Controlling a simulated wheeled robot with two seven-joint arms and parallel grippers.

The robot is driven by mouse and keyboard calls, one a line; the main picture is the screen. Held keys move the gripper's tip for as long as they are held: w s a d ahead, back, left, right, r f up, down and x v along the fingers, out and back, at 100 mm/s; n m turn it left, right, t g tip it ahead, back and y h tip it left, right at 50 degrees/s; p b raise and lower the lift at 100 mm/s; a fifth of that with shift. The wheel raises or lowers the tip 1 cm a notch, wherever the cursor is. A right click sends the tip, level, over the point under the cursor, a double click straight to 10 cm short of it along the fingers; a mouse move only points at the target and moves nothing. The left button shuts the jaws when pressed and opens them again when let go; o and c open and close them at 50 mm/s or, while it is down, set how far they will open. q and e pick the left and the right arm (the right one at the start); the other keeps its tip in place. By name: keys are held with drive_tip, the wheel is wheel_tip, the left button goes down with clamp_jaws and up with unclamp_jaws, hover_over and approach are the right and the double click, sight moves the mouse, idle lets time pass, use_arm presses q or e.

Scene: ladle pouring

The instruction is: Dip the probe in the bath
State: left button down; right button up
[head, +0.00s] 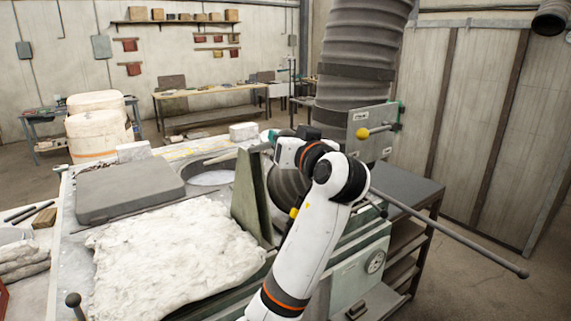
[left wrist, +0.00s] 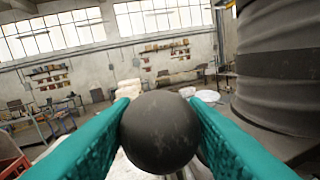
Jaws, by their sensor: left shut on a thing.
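My left gripper (head: 269,136) is beside the round bath (head: 213,178), at its right in the head view. A thin pale rod, seemingly the probe (head: 228,154), reaches from near the gripper to the left over the bath. I cannot tell whether its tip touches the bath. In the left wrist view the teal fingers (left wrist: 160,125) are shut about a dark ball (left wrist: 160,132), seemingly the probe's end. The ball hides whatever lies behind it. My right gripper is not in view.
An upright green plate (head: 254,197) and a fat ribbed duct (head: 362,60) stand close to my arm. A long dark rod (head: 450,233) juts out at right.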

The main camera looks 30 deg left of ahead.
use_arm(q)
drive_tip(key=r, duration=0.1)
drive_tip(key=a+r, duration=0.1)
drive_tip(key=w+a+r, duration=0.1)
drive_tip(key=r, duration=0.1)
drive_tip(key=shift+d, duration=0.1)
drive_tip(key=c, duration=0.9)
unclamp_jaws()
drive_tip(key=shift+f, duration=0.1)
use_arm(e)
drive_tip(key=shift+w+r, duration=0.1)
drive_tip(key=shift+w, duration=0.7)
use_arm(q)
drive_tip(key=shift+d+f, duration=0.1)
drive_tip(key=b+v, duration=0.5)
drive_tip(key=v, duration=0.6)
drive_tip(key=shift+s+d+b, duration=0.25)
drive_tip(key=shift+b, duration=0.05)
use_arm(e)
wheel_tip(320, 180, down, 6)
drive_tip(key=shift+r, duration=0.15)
